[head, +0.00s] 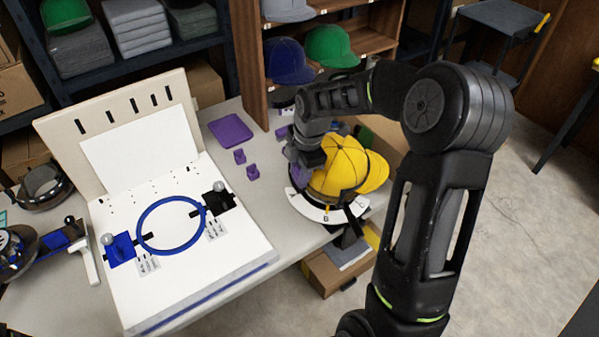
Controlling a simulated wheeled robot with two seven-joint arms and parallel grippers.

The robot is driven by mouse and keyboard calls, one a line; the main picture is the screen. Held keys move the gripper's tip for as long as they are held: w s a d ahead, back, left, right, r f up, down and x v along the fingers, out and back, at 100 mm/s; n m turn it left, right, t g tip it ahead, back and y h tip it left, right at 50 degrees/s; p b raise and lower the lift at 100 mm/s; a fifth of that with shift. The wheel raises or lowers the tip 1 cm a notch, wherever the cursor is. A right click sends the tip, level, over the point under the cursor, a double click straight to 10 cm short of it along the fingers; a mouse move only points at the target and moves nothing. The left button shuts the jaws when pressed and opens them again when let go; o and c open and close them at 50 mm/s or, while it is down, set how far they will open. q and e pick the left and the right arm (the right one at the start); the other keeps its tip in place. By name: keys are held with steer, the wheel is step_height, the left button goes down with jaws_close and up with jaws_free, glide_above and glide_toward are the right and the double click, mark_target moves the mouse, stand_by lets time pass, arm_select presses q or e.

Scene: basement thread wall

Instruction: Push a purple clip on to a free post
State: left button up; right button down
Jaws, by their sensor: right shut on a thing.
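My right gripper (302,164) reaches down at the left side of a yellow cap (344,166). It is shut on a purple clip (299,175), of which only a part shows at the fingers. The cap sits on a round stand with a white curved plate (316,209) marked with letters, B among them. Small dark posts stand along this plate; the cap and gripper hide some of it. I cannot tell whether the held clip touches a post. Two loose purple clips, one farther (239,156) and one nearer (252,173), lie on the table. My left gripper is not in view.
A purple tray (231,131) lies behind the loose clips. A white board with a blue hoop (172,224) fills the table's left part. A wooden shelf with caps (290,62) stands behind. An open cardboard box (335,275) is below the table edge.

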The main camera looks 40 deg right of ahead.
steer(key=shift+f, duration=0.2)
steer(key=shift+w+f+b, duration=0.1)
steer(key=shift+f+b, duration=0.2)
steer(key=c, duration=1)
jaws_free()
steer(key=shift+o, duration=0.2)
steer(key=shift+r, duration=0.15)
steer(key=r, duration=0.2)
steer(key=s+r, duration=0.1)
steer(key=r, duration=0.4)
steer(key=shift+s+d+r, duration=0.15)
steer(key=shift+s+r, duration=0.05)
steer(key=shift+r, duration=0.05)
